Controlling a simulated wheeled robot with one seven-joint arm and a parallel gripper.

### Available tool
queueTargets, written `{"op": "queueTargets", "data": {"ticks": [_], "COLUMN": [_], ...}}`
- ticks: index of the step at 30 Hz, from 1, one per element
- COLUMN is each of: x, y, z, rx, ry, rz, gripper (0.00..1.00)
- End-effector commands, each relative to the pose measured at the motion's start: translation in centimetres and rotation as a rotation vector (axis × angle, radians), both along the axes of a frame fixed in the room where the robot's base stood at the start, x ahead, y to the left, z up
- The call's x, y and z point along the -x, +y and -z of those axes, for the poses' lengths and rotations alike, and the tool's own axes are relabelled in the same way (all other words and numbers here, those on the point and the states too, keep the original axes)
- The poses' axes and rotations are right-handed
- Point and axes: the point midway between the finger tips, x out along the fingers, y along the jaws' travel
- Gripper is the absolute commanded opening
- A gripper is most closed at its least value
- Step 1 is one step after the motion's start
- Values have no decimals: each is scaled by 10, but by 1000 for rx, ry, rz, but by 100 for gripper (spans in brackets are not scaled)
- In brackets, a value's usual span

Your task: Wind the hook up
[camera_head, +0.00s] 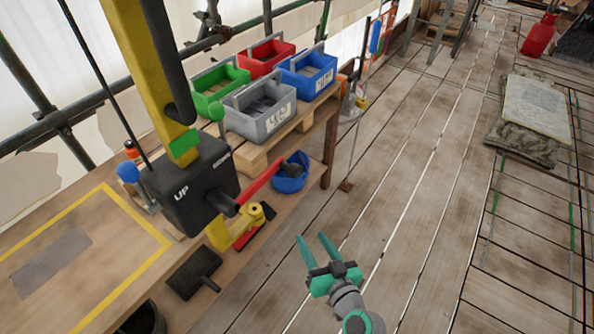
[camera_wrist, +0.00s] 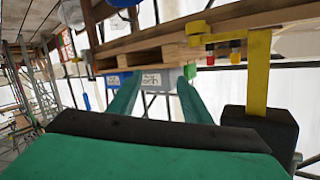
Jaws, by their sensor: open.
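A black winch box (camera_head: 190,188) marked "UP" sits at the foot of a yellow post (camera_head: 140,60) on the left. No hook can be made out for certain in either view. My gripper (camera_head: 311,241) is open and empty over the plank floor, right of the bench and apart from the winch. In the wrist view its fingers (camera_wrist: 155,82) are spread with nothing between them.
A bench with a yellow-outlined area (camera_head: 150,232) is at the lower left. Green (camera_head: 213,97), red (camera_head: 265,60), blue (camera_head: 308,74) and grey (camera_head: 260,112) bins stand on a pallet behind. A blue helmet (camera_head: 290,178) lies near the red bar.

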Motion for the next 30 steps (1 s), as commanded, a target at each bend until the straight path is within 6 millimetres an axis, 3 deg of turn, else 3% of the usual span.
{"op": "queueTargets", "data": {"ticks": [1,6,12,15,21,26,30], "x": [-12,-31,-28,-20,-8,-9,-20], "y": [-6,-15,-28,-33,-40,-35,-20], "z": [-20,-84,-159,-185,-213,-217,-216], "rx": [7,56,163,217,288,300,299], "ry": [-39,-172,-347,-419,-501,-514,-512], "rz": [-40,-216,-423,-508,-601,-620,-618], "gripper": [44,44,44,44,44,44,44]}}
